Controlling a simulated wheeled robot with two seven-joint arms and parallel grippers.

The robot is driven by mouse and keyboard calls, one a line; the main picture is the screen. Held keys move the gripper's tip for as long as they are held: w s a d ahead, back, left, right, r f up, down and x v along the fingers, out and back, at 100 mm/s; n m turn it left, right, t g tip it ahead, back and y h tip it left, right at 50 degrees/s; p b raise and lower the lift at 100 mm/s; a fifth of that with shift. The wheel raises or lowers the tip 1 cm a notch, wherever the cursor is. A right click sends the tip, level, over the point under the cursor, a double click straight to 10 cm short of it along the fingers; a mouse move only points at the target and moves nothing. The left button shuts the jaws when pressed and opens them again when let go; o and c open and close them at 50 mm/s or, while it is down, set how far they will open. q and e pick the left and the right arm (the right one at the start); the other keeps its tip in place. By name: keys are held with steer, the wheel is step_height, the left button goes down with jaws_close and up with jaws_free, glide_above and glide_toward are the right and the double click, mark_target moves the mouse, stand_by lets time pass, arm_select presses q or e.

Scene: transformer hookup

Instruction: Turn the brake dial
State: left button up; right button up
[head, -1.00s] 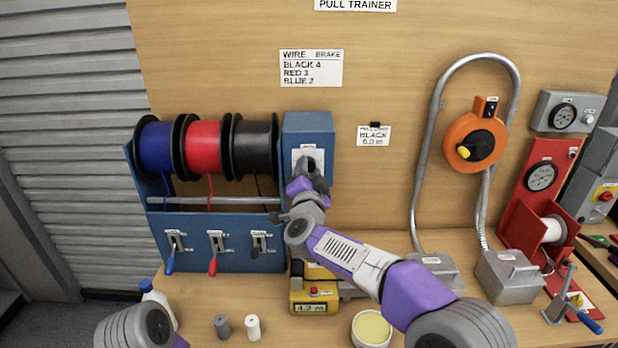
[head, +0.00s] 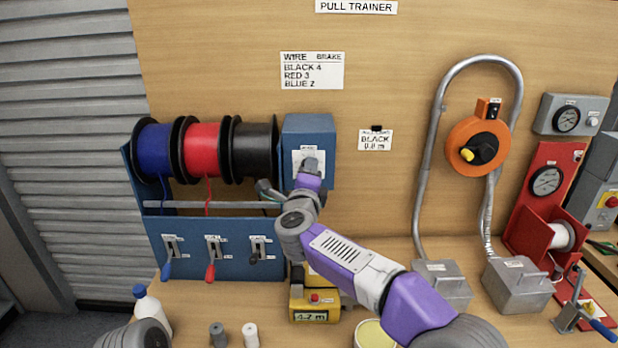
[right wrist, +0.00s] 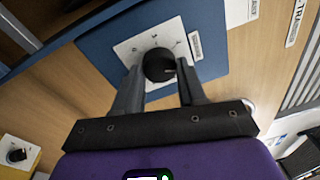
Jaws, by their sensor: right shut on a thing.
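The brake dial is a black round knob (right wrist: 158,64) on a white numbered plate, which is on the front of the blue box (head: 322,124) right of the spools. My right gripper (head: 309,163) reaches up to it, and in the right wrist view (right wrist: 159,82) its two fingers stand on either side of the knob, shut on it. In the head view the gripper hides most of the dial. The number it points to is too small to read. A card (head: 312,71) on the board reads wire and brake: black 4, red 3, blue 2. My left gripper is out of frame.
Blue (head: 155,148), red (head: 203,146) and black (head: 255,149) spools hang left of the blue box, above several levers. A yellow meter (head: 315,307) stands below my right arm. A white bottle (head: 152,311) stands at front left. A conduit (head: 428,150) rises at right.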

steer(key=shift+m+g+b, duration=0.5)
steer(key=shift+m+b, duration=0.7)
steer(key=shift+m, duration=3.8)
steer(key=shift+r, duration=0.1)
steer(key=o, duration=1.1)
steer(key=shift+c, duration=0.2)
steer(key=shift+a, duration=0.1)
steer(key=s, duration=0.7)
steer(key=shift+s+a, duration=0.25)
steer(key=shift+a, duration=0.1)
